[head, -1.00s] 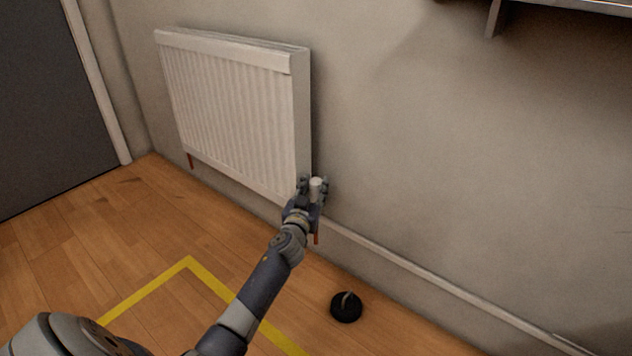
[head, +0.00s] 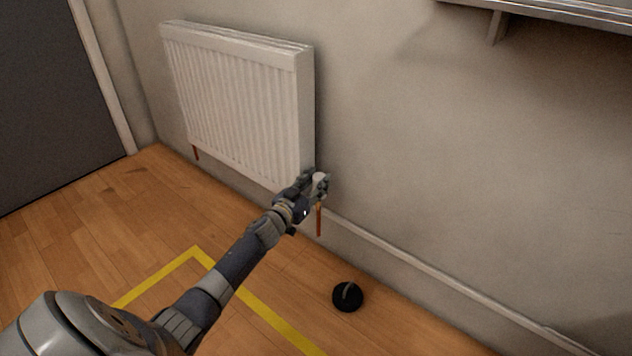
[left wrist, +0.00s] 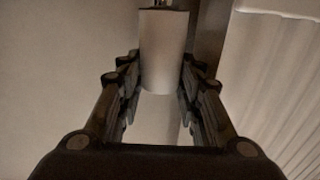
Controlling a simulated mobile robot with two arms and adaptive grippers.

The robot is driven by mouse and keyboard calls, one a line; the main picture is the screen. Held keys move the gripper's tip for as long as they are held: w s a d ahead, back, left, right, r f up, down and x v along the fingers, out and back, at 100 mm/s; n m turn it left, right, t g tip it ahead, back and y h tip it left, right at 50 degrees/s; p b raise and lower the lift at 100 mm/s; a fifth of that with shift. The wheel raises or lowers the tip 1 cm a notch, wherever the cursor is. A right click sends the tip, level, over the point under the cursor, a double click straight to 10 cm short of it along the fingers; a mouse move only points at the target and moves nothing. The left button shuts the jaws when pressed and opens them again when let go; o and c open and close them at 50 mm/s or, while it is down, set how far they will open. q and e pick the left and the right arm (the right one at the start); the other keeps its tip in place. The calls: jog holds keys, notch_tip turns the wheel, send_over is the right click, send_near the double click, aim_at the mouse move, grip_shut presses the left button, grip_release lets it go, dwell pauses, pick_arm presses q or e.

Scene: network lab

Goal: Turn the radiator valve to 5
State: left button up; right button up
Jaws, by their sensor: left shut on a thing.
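The white radiator (head: 240,105) hangs on the wall at the upper left of the head view. Its white valve head (head: 319,177) sits at the lower right corner, above a copper pipe (head: 319,220). My left gripper (head: 318,184) is shut on the valve head, with a finger on either side. In the left wrist view the valve head (left wrist: 164,50) stands between the two fingers of the gripper (left wrist: 160,95). No number on the valve head can be read. My right gripper is not in view.
A round black object (head: 347,297) with a handle-like top stands on the wooden floor, right of my left arm. Yellow tape (head: 270,315) marks the floor. A metal shelf (head: 560,12) juts out at the upper right.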

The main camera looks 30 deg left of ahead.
pick_arm(q)
jog(key=o, duration=1.1)
jog(key=shift+w, duration=0.1)
jog(key=shift+s+f, duration=0.1)
jog(key=shift+s, duration=0.4)
jog(key=shift+s+d, duration=0.2)
jog(key=shift+s, duration=3.3)
